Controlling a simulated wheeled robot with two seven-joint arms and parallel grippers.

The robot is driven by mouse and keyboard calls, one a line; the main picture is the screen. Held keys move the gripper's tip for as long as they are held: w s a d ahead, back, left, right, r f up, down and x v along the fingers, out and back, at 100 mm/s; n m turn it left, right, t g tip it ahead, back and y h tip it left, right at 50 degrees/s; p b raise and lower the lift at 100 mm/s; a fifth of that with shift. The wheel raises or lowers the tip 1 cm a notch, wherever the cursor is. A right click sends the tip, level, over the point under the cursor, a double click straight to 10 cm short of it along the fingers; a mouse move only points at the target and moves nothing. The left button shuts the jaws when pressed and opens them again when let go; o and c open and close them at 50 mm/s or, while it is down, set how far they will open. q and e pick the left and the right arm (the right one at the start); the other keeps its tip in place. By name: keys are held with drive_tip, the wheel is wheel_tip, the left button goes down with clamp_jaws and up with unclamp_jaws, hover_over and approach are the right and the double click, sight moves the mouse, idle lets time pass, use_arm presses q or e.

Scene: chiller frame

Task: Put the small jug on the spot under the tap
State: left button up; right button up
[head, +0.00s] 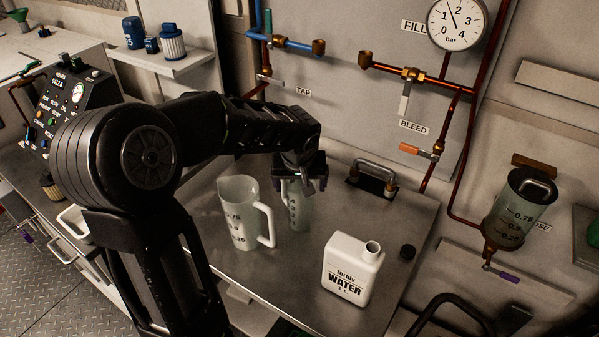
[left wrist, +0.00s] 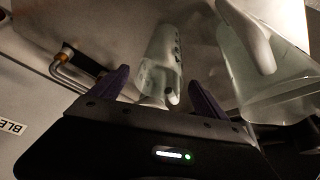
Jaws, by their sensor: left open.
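The small jug (head: 297,212) is a translucent, marked jug standing on the steel worktop, partly hidden under my left gripper (head: 305,182). In the left wrist view, the small jug (left wrist: 163,62) lies between the two purple-tipped fingers of my open left gripper (left wrist: 160,92), with gaps showing beside it. A larger translucent jug (head: 240,218) with a white handle stands just left of it. The tap's blue pipe (head: 288,43) is on the back wall above the TAP label (head: 303,91). I cannot make out the spot under it; my arm covers part of that area. My right gripper is not in view.
A white water canister (head: 350,272) and a black cap (head: 407,252) are on the worktop at the right. A metal handle (head: 376,172) stands near the back wall. In the left wrist view, the larger jug (left wrist: 245,75) is close to the right finger.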

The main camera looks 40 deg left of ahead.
use_arm(q)
drive_tip(key=v, duration=0.8)
drive_tip(key=shift+b, duration=0.3)
